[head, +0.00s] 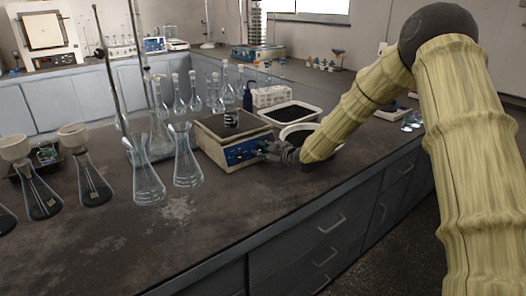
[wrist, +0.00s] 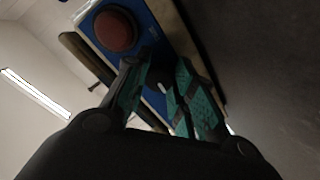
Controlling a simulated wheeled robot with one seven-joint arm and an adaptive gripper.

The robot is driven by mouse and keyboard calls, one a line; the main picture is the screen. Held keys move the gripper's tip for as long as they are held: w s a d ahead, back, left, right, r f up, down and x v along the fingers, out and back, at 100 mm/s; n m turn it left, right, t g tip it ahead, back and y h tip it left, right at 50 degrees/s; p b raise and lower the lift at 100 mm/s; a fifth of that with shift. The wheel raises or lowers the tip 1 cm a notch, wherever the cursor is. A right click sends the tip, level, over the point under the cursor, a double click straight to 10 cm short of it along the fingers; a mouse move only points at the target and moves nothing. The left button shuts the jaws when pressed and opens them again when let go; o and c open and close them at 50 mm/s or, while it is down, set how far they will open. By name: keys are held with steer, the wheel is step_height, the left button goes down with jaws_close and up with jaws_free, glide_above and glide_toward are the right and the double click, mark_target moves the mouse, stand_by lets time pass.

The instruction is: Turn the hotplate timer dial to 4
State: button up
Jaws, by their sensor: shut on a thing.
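My gripper (head: 268,150) is at the right end of that panel. In the wrist view, its teal-padded fingers (wrist: 165,95) are closed around a dark dial with a white mark (wrist: 162,88) on the blue panel. Most of the dial is hidden by the fingers, and no scale numbers can be read. A round red knob (wrist: 115,30) sits on the same panel, apart from the fingers.
A small black-and-white cylinder (head: 231,119) stands on the hotplate. Conical flasks (head: 187,165) stand close to its left. White trays of dark material (head: 291,113) lie behind and to the right. The bench front (head: 250,225) is clear.

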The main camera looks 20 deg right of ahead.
steer(key=m+p, duration=0.1)
steer(key=m, duration=0.3)
steer(key=shift+h, duration=0.3)
steer(key=m+p, duration=0.1)
steer(key=m, duration=0.4)
steer(key=shift+a, duration=0.1)
steer(key=m+h, duration=0.1)
steer(key=m, duration=0.8)
steer(key=shift+r+m+h, duration=0.1)
steer(key=shift+m+h, duration=0.2)
steer(key=shift+m, duration=0.1)
steer(key=m+b, duration=0.1)
steer(key=m, duration=0.3)
steer(key=shift+m+g, duration=0.3)
steer(key=m, duration=0.4)
steer(key=shift+b, duration=0.35)
steer(key=m+b, duration=0.1)
steer(key=m, duration=0.3)
steer(key=shift+w+r+m+g, duration=0.1)
steer(key=shift+m+g, duration=0.2)
steer(key=shift+g, duration=0.1)
steer(key=shift+m+b, duration=0.35)
steer(key=shift+m, duration=1.45)
